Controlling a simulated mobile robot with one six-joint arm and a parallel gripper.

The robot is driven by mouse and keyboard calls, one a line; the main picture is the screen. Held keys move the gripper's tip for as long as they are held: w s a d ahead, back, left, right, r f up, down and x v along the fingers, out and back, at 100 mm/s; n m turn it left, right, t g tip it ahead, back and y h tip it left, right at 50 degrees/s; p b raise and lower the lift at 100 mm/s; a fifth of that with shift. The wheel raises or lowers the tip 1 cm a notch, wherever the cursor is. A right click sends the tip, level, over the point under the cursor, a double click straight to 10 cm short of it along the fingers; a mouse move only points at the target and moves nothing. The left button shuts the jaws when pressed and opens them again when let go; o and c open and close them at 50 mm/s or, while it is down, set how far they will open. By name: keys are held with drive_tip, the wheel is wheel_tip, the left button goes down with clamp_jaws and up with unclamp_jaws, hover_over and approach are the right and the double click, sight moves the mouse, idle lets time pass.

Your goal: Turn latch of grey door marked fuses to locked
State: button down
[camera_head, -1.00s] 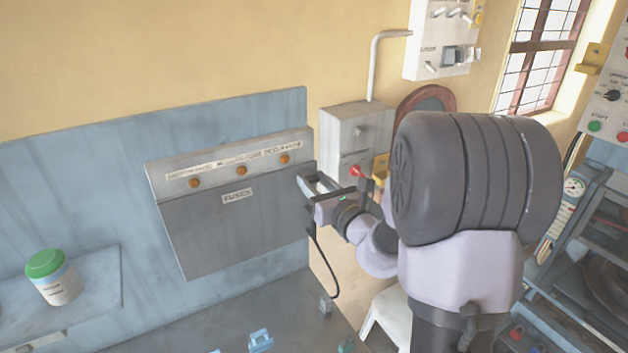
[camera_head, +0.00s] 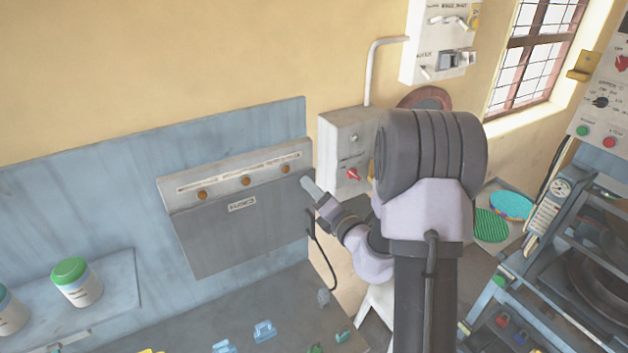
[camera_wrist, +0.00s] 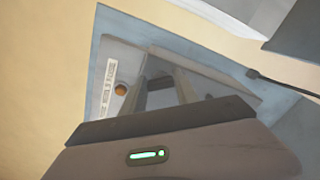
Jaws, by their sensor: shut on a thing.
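The grey door marked FUSES (camera_head: 238,232) hangs below a panel on the blue backboard, a label near its top edge. My gripper (camera_head: 308,185) is at the door's upper right edge, reaching in from the right. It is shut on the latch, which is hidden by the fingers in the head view. In the wrist view my gripper (camera_wrist: 163,80) has both fingers against the grey panel, close to an orange knob (camera_wrist: 120,89) and a label strip. The latch's angle cannot be made out.
A grey box with a red switch (camera_head: 353,175) is on the wall just right of my gripper. A green-lidded jar (camera_head: 77,282) stands on a shelf at the left. Several small coloured items lie on the bench below the door. A black cable hangs beside my wrist.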

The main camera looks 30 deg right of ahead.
drive_tip(key=m+p, duration=0.3)
drive_tip(key=m, duration=0.1)
drive_tip(key=shift+r+p, duration=0.1)
drive_tip(key=shift+p, duration=0.3)
drive_tip(key=shift+f+m+p, duration=0.2)
drive_tip(key=shift+m+p, duration=0.85)
drive_tip(key=shift+m, duration=0.35)
drive_tip(key=c, duration=0.9)
unclamp_jaws()
drive_tip(key=shift+s, duration=0.1)
